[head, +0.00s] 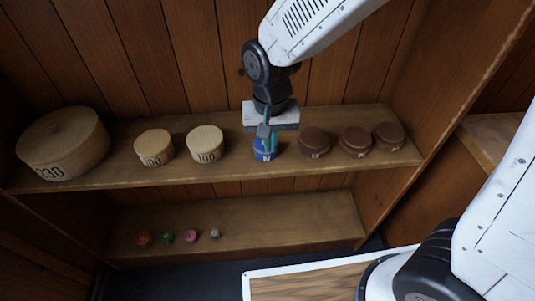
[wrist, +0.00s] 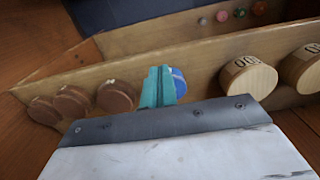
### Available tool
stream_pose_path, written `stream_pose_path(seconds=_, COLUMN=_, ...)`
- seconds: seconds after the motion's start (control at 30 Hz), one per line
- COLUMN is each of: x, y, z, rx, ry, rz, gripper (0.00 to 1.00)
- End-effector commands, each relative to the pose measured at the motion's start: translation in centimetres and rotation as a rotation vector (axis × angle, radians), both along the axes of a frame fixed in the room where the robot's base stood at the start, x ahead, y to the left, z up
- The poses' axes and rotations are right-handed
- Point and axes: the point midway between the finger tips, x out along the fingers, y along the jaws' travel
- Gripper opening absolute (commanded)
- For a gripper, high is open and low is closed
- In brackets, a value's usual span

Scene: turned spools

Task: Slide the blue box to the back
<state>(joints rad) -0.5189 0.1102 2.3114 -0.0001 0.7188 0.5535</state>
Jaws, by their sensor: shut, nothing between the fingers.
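A small blue box (head: 264,154) with a white marking stands near the front edge of the upper shelf (head: 235,164), between the pale wooden spools and the dark brown ones. My gripper (head: 269,138) is shut and empty, its teal fingers pointing down right at the box and covering part of it. In the wrist view the shut fingers (wrist: 158,88) overlap the blue box (wrist: 179,82), which shows beside them. I cannot tell whether they touch it.
Pale spools marked 100 (head: 205,143) and 230 (head: 64,143) stand left, with another pale spool (head: 154,147) between. Brown spools (head: 314,142) stand close on the right. Small coloured pieces (head: 190,236) sit on the lower shelf. Wooden planks (head: 190,50) close the back.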

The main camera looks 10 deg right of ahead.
Motion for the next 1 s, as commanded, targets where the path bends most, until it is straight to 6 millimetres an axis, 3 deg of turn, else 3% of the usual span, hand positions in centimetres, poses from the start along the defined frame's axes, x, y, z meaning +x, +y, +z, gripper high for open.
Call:
stream_pose_path(seconds=0.17, x=0.0, y=0.3, z=-2.0, rx=-0.002, ry=0.004, rz=0.0, gripper=0.0)
stream_pose_path(seconds=0.57, x=-0.1, y=0.2, z=-10.2, rx=-0.003, ry=0.005, rz=0.0, gripper=0.0)
stream_pose_path(seconds=0.8, x=3.2, y=0.1, z=-10.2, rx=-0.001, ry=0.001, rz=-0.001, gripper=0.0)
stream_pose_path(seconds=1.0, x=4.0, y=0.1, z=-10.1, rx=0.0, ry=0.0, rz=0.0, gripper=0.0)
